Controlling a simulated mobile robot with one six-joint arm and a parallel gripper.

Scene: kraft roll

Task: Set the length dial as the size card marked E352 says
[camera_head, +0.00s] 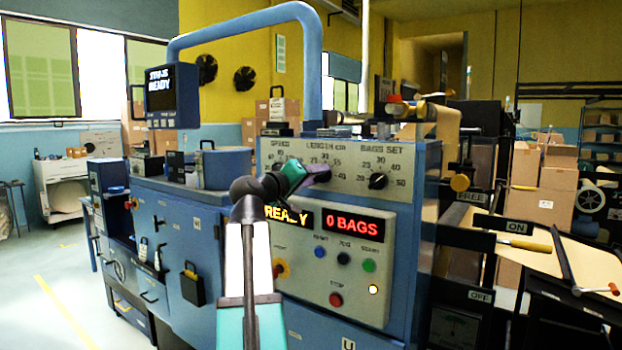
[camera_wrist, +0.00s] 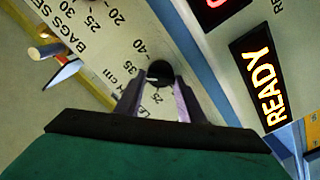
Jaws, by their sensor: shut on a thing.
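The length dial (camera_wrist: 160,72) is a black knob on a pale panel marked "LENGTH cm". My gripper (camera_wrist: 160,88) is shut on it, with one finger on each side. A small white mark shows on the knob, but I cannot read exactly which number it points to. In the head view my gripper (camera_head: 316,173) reaches to the panel (camera_head: 345,155) and covers most of this dial. No size card marked E352 can be read in either view.
The bags set dial (camera_head: 378,181) is close on the right. Below are the READY display (camera_head: 287,216), the "0 BAGS" display (camera_head: 353,225) and several push buttons, including a red one (camera_head: 336,299). A blue tube frame (camera_head: 250,22) arches above. Open floor (camera_head: 40,290) lies left.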

